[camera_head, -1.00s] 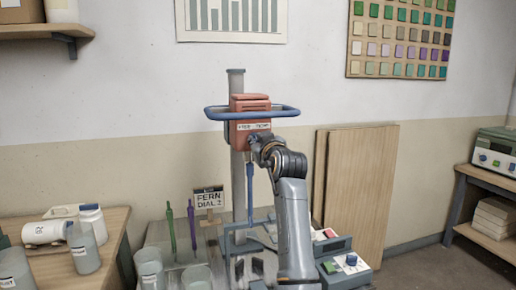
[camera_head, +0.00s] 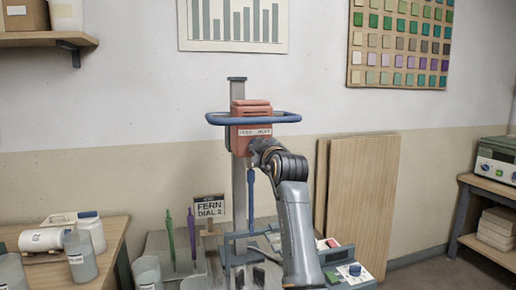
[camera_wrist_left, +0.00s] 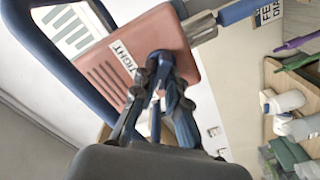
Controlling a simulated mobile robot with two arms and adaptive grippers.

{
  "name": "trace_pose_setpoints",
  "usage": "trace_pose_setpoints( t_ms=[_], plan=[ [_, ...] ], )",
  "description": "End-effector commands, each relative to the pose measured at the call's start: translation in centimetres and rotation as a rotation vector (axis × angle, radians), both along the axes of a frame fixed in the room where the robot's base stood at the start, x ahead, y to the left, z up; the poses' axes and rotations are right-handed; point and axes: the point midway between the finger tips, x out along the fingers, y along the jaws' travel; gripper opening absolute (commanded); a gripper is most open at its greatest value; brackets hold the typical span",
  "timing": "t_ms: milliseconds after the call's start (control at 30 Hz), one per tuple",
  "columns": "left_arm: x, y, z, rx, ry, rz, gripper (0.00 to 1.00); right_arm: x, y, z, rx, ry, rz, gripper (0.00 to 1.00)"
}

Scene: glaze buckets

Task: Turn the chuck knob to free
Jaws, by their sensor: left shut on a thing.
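The red mixer head (camera_head: 251,116) sits high on a grey column, with a blue ring handle around it. A label (camera_head: 255,132) with small lettering is on its front; in the left wrist view the word TIGHT (camera_wrist_left: 125,60) shows on it. My left gripper (camera_wrist_left: 160,82) is shut on the dark blue chuck knob (camera_wrist_left: 157,60) on the mixer's face. The fingers cover part of the knob, and I cannot tell its exact angle. In the head view my wrist hides the knob and fingertips. My right gripper is not in view.
A blue shaft (camera_head: 251,186) hangs below the head, close to my arm. A FERN DIAL 2 sign (camera_head: 209,207), upright green and purple sticks and buckets (camera_head: 147,271) stand on the bench. A control box (camera_head: 352,272) is at right. Tall boards (camera_head: 362,195) lean on the wall.

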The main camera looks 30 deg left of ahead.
Motion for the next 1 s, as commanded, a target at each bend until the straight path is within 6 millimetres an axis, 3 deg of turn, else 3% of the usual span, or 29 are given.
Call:
trace_pose_setpoints(
  t_ms=[333, 367, 433, 467, 1000],
  plan=[
    [0.01, -0.02, 0.18, -0.001, -0.007, -0.002, 0.00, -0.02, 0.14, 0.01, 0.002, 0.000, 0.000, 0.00],
    [0.01, -0.02, 0.18, -0.001, -0.007, -0.002, 0.19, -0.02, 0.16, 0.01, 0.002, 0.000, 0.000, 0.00],
    [0.00, -0.02, 0.17, -0.001, -0.006, -0.001, 0.33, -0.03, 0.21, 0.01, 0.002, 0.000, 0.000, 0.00],
    [0.00, -0.02, 0.16, -0.001, -0.006, -0.001, 0.36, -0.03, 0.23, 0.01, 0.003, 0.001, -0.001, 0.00],
    [0.00, 0.00, 0.12, 0.023, 0.027, 0.000, 0.36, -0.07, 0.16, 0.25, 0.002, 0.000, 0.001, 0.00]
  ],
)
